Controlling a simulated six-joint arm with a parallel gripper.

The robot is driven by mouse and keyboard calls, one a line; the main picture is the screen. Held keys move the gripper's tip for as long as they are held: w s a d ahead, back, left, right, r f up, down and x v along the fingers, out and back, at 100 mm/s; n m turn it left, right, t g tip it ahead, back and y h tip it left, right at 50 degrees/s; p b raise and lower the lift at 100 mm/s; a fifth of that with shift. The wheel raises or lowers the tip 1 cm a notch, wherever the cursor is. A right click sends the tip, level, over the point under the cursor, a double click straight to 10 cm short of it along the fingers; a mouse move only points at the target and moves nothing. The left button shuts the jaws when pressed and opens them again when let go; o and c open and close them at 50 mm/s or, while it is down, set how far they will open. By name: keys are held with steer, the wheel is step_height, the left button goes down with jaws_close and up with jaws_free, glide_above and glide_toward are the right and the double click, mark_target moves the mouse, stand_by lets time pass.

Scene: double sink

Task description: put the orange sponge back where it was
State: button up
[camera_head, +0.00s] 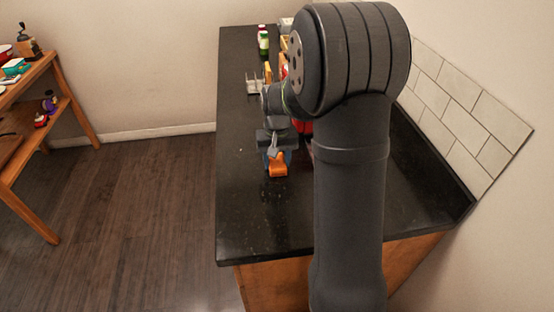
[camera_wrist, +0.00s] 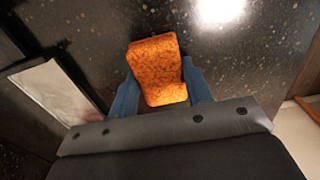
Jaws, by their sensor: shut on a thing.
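The orange sponge (camera_wrist: 158,68) sits between the two blue fingers of my gripper (camera_wrist: 160,90) in the wrist view. My gripper is shut on it, with one finger against each side. In the head view the sponge (camera_head: 278,168) shows at the lower end of my gripper (camera_head: 277,157), over the black counter (camera_head: 250,215). I cannot tell whether the sponge touches the counter or hangs just above it. My arm hides much of the counter's right side and part of its far end.
A green bottle (camera_head: 263,41) stands at the counter's far end. A metal rack (camera_head: 254,84) stands near the left edge. A red thing (camera_head: 304,126) shows partly behind my arm. A tiled wall (camera_head: 465,110) bounds the right. The counter's near left part is clear.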

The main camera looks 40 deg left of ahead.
mark_target(277, 160)
steer(key=o, duration=1)
steer(key=shift+f, duration=0.1)
steer(key=shift+c, duration=0.2)
step_height(277, 160, up, 12)
steer(key=shift+r, duration=0.2)
steer(key=shift+f, duration=0.1)
step_height(277, 160, down, 13)
steer(key=shift+r, duration=2.25)
steer(key=shift+f, duration=0.1)
